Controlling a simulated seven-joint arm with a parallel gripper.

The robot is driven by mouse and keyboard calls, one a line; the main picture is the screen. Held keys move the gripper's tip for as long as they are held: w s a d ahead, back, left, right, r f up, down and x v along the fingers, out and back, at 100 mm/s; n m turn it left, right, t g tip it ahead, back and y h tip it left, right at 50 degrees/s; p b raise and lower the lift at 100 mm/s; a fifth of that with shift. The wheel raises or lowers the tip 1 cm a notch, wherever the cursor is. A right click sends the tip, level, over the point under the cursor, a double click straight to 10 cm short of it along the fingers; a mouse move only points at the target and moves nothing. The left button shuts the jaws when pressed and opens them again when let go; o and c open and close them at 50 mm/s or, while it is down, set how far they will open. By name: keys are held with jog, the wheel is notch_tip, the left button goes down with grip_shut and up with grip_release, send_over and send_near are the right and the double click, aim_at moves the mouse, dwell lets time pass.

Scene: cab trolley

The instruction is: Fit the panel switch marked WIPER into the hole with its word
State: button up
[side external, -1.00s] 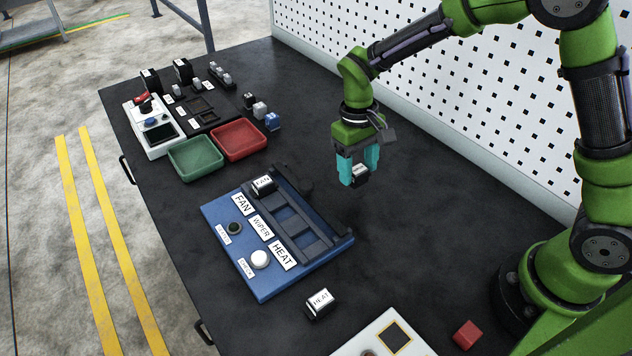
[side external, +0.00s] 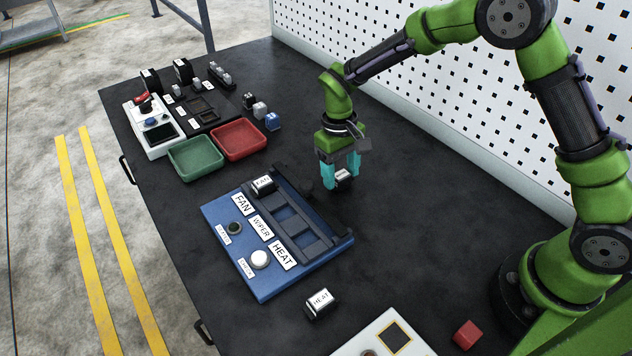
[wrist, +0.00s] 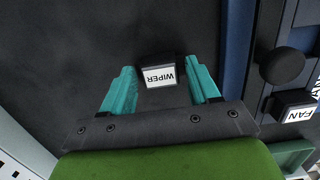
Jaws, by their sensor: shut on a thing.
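The WIPER switch (side external: 343,175), a dark block with a white face, is between the teal fingers of my gripper (side external: 341,172). In the wrist view its word reads upside down on the switch (wrist: 160,77), with a finger of my gripper (wrist: 161,86) on each side. My gripper is shut on it, above the table to the right of the blue panel (side external: 272,284). The panel has FAN, WIPER and HEAT labels in a row. A FAN switch (side external: 264,184) sits at the FAN position. The slot beside the WIPER label (side external: 261,227) looks empty.
A HEAT switch (side external: 319,302) stands loose in front of the panel. Green (side external: 196,158) and red (side external: 239,138) trays lie behind it. A dark raised frame borders the panel's slots. The table right of my gripper is clear.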

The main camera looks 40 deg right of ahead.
jog(key=o, duration=1)
jog(key=shift+o, duration=0.2)
notch_tip(320, 180, up, 17)
jog(key=s+d+t, duration=0.1)
jog(key=s+d, duration=0.1)
jog(key=s+d+r+m+t+y, duration=0.1)
jog(key=s+d+r+m+t, duration=0.1)
jog(key=s, duration=0.6)
jog(key=s+d+r+m+t+y, duration=0.1)
jog(key=s+r+t, duration=0.3)
jog(key=s, duration=0.5)
jog(key=shift+d+m+t, duration=0.4)
jog(key=shift+d+t, duration=0.3)
jog(key=shift+d, duration=0.1)
jog(key=shift+s+f, duration=0.25)
jog(key=shift+s, duration=0.05)
jog(key=shift+c, duration=1.3)
